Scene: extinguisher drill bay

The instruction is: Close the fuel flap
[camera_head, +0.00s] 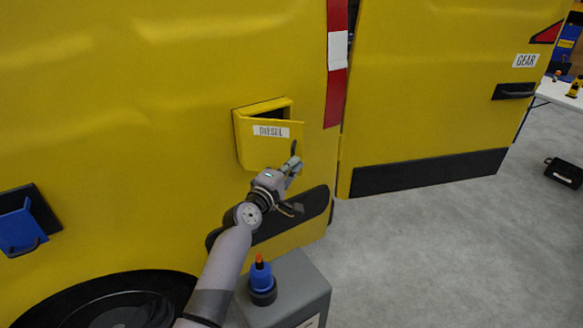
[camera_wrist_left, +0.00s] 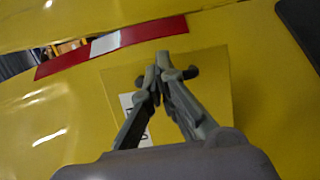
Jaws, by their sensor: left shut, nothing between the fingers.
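The yellow fuel flap (camera_head: 262,152) with its white DIESEL label (camera_head: 271,131) is on the yellow van side. It stands partly open, tilted out, with a dark gap along its top. A small dark handle (camera_head: 294,147) is at its right edge. My left gripper (camera_head: 294,161) is shut and empty in front of the flap's right part, close to the handle. In the left wrist view, the shut fingertips (camera_wrist_left: 161,62) are over the flap (camera_wrist_left: 214,88), with dark handle ends showing on both sides. I cannot tell if they touch. My right gripper is not in view.
A grey cabinet (camera_head: 290,288) with a blue bottle (camera_head: 261,276) stands below my left arm. A blue flap (camera_head: 20,228) hangs at the far left. A black case (camera_head: 563,172) lies there.

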